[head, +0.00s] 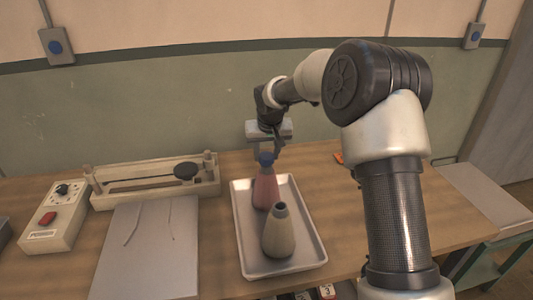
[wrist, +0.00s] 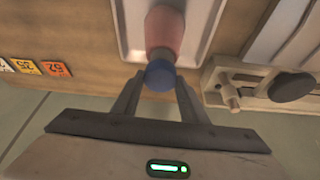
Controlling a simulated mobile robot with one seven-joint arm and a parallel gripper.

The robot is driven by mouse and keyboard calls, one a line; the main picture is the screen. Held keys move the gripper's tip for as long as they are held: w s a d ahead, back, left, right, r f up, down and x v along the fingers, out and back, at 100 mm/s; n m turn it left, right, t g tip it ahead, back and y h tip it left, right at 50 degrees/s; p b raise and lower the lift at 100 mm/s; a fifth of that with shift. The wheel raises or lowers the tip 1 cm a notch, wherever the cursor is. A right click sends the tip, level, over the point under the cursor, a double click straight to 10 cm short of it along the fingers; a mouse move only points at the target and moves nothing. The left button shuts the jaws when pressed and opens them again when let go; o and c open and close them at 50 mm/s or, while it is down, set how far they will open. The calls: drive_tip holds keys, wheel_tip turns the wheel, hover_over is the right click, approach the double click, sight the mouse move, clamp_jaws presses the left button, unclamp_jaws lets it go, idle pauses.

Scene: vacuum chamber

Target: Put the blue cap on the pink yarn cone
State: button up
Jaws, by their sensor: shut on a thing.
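The pink yarn cone (head: 265,190) stands upright in the back part of a metal tray; it also shows in the wrist view (wrist: 166,28). The blue cap (head: 265,159) is at the cone's narrow top, and in the wrist view the cap (wrist: 160,75) covers the tip. I cannot tell whether it rests on the cone or is just above it. My gripper (head: 267,155) points down from above, with its fingers on either side of the cap, shut on it. In the wrist view my gripper (wrist: 158,88) shows both fingertips beside the cap.
A grey-beige cone (head: 279,234) with a dark open top stands in front of the pink one in the tray (head: 242,232). A long instrument (head: 150,184), a grey board (head: 150,255) and a control box (head: 55,215) lie left. Numbered tags (wrist: 56,69) show in the wrist view.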

sight(266, 158)
drive_tip(key=shift+f+b, duration=1.05)
drive_tip(key=shift+f, duration=0.45)
drive_tip(key=o, duration=1.1)
drive_tip(key=shift+r, duration=0.1)
drive_tip(key=a+v, duration=0.1)
drive_tip(key=v, duration=1.6)
drive_tip(key=shift+d+r, duration=0.2)
drive_tip(key=shift+d, duration=0.3)
